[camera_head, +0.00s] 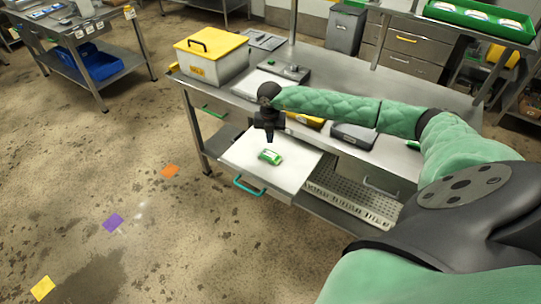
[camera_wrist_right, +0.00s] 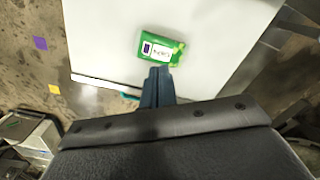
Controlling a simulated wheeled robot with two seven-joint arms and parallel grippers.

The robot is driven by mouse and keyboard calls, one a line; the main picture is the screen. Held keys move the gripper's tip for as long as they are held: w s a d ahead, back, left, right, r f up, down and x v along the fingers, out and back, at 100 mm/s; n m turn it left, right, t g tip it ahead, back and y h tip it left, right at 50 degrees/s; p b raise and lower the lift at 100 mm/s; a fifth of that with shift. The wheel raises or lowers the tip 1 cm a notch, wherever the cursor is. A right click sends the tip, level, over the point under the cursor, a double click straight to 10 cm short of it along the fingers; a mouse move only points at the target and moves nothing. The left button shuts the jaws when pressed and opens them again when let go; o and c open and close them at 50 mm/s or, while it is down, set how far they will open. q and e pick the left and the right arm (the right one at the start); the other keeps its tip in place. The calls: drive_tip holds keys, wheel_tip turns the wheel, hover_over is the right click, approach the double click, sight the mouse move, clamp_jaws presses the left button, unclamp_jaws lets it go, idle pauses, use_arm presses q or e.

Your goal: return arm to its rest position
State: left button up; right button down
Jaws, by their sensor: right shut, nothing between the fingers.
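My right arm (camera_head: 335,106) is in a green quilted sleeve and reaches leftward across the steel table in the head view. My right gripper (camera_head: 269,140) hangs fingers down over a white surface. Its fingers (camera_wrist_right: 158,72) are together and empty in the right wrist view. A small green packet (camera_head: 270,156) lies on the white surface just beyond the fingertips; it also shows in the right wrist view (camera_wrist_right: 161,46). I cannot tell how high the fingertips are above the surface. My left gripper is in neither view.
The white surface (camera_head: 240,160) sticks out from the steel table (camera_head: 345,72), with a teal handle (camera_head: 248,186) in front. A yellow-lidded box (camera_head: 212,55) and a dark tray (camera_head: 353,136) stand on the table. A perforated tray (camera_head: 350,203) sits to the right. Open floor lies left.

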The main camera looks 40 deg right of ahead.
drive_tip(key=shift+r, duration=0.55)
